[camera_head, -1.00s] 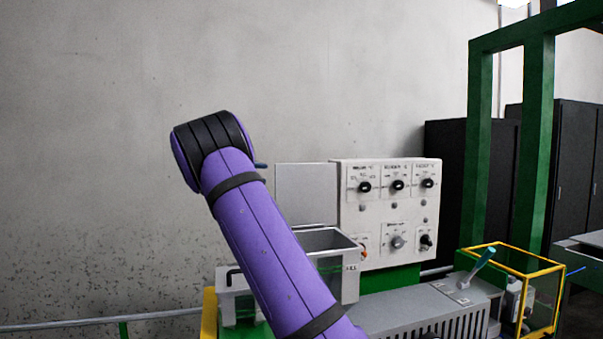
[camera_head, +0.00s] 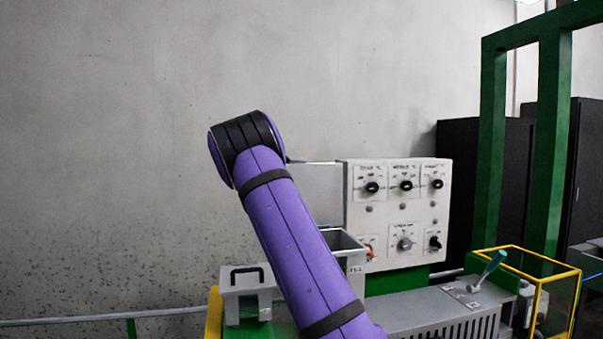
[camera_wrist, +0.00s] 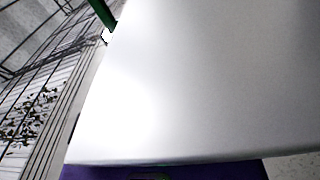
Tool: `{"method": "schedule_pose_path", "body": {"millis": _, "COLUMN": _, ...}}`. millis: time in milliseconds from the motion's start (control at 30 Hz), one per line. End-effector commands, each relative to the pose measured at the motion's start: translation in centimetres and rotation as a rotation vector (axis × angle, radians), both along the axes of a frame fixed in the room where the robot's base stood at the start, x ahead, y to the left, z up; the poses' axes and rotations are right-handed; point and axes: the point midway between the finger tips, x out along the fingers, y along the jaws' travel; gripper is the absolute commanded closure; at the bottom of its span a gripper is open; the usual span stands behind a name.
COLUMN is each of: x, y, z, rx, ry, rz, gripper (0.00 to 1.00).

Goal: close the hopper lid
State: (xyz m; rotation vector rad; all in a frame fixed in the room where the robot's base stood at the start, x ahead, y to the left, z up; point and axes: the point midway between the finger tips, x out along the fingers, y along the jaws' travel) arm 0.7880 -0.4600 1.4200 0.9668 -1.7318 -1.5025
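The hopper (camera_head: 348,241) is an open-topped grey metal box, partly hidden behind my purple arm. Its lid, a flat light-grey panel (camera_head: 322,190), stands raised at the back of the hopper, beside the control panel. My arm covers the lid's left part. A small dark tip shows by the lid's top left corner, but I cannot tell what it is. In the wrist view a broad, smooth white surface (camera_wrist: 200,80) fills most of the picture at close range, probably the lid. My gripper's fingers are not visible in either view.
The white control panel (camera_head: 396,212) with several knobs stands right of the lid. A smaller grey box with a black handle (camera_head: 246,288) is left of my arm. A yellow-framed guard (camera_head: 540,290) and green posts (camera_head: 550,140) are at the right.

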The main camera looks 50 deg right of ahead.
Motion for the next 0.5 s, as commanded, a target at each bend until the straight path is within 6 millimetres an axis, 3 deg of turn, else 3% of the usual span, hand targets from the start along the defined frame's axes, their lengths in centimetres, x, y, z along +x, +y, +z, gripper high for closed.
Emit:
{"method": "schedule_pose_path", "body": {"millis": 367, "x": -0.28, "y": -0.46, "z": -0.01, "rx": 0.0, "ry": 0.0, "rz": 0.001, "gripper": 0.62}}
{"method": "schedule_pose_path", "body": {"millis": 500, "x": -0.28, "y": -0.45, "z": -0.01, "rx": 0.0, "ry": 0.0, "rz": 0.001, "gripper": 0.92}}
